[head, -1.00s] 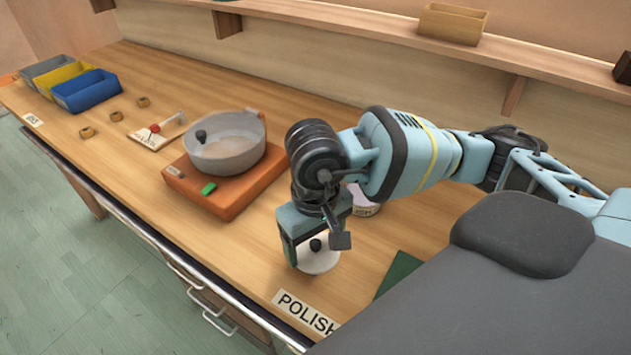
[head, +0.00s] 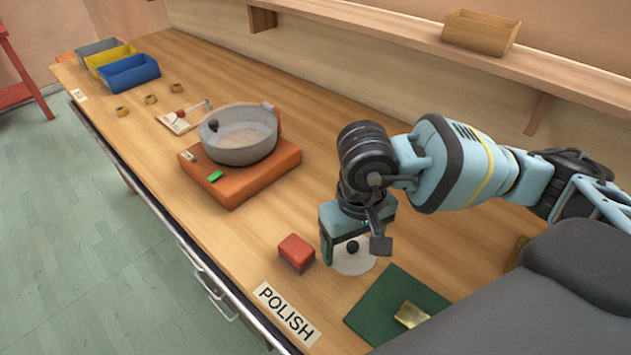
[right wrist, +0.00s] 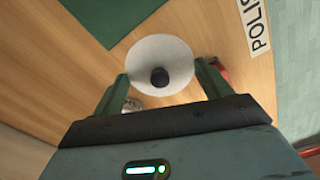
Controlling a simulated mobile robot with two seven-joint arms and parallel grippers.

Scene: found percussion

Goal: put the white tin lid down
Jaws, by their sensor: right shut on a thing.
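The white tin lid (head: 354,262), a round disc with a black knob, is at my right gripper (head: 350,246) in the head view, low over the bench by the green mat. In the right wrist view the lid (right wrist: 160,50) lies face-on between the two fingers of my right gripper (right wrist: 162,78), which is shut on it. I cannot tell whether the lid touches the bench top. My left gripper is not in view.
A red block (head: 296,253) stands just left of the lid. The green mat (head: 373,308) bears a brass-coloured piece (head: 411,314). The POLISH label (head: 287,314) is at the front edge. A grey pan (head: 240,150) sits on an orange base (head: 245,180). A tin (right wrist: 132,104) shows in the wrist view.

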